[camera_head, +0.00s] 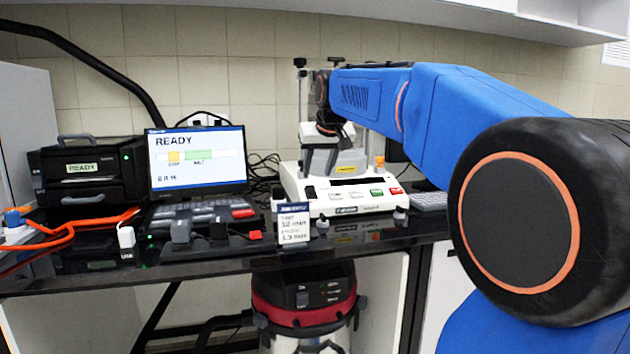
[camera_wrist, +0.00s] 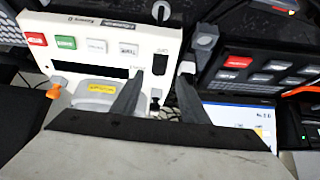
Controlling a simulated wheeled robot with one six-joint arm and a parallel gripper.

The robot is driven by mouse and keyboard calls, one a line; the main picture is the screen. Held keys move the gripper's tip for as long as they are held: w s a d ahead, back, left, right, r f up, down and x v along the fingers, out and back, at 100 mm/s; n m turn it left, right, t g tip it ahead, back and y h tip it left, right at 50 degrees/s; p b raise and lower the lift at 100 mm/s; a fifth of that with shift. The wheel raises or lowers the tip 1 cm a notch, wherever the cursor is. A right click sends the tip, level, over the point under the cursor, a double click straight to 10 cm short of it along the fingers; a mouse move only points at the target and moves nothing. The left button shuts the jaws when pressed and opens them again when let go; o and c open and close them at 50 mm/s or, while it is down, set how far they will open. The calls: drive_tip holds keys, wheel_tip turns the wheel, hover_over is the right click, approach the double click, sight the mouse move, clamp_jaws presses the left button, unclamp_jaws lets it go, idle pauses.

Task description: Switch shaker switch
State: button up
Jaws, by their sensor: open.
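The sieve shaker (camera_head: 352,205) is a white unit on the black bench, right of the laptop in the head view. Its front panel (camera_wrist: 90,28) shows inverted in the wrist view, with red, green and white buttons and a dark display. A small black switch (camera_wrist: 160,66) sits at the panel's end, beside the display. My gripper (camera_wrist: 159,88) is open and empty, pointing at this end of the shaker. Its two dark fingers appear on either side of the switch in the picture; I cannot tell whether they touch the panel. In the head view, my arm reaches over the shaker.
The laptop (camera_head: 197,160) reading READY and a black printer-like box (camera_head: 85,172) stand at left. A small sign (camera_head: 293,224) stands at the bench's front edge. An orange cable (camera_head: 75,232) lies at left. A red-black vacuum (camera_head: 305,296) is under the bench.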

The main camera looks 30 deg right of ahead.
drive_tip(key=v, duration=0.8)
drive_tip(key=shift+s+r, duration=0.15)
drive_tip(key=shift+r, duration=0.05)
drive_tip(key=shift+a, duration=0.1)
drive_tip(key=s+a+f+n+g, duration=0.1)
drive_tip(key=s+a+f, duration=0.4)
drive_tip(key=s+f, duration=0.4)
drive_tip(key=s+a+f+n+y, duration=0.1)
drive_tip(key=s+a+f, duration=0.4)
drive_tip(key=s+f, duration=0.4)
drive_tip(key=s+a+f+n+g+y, duration=0.1)
drive_tip(key=s+a+f, duration=0.4)
drive_tip(key=s+f, duration=0.5)
wheel_tip(320, 180, down, 10)
drive_tip(key=shift+r+g, duration=0.1)
drive_tip(key=shift+g, duration=0.2)
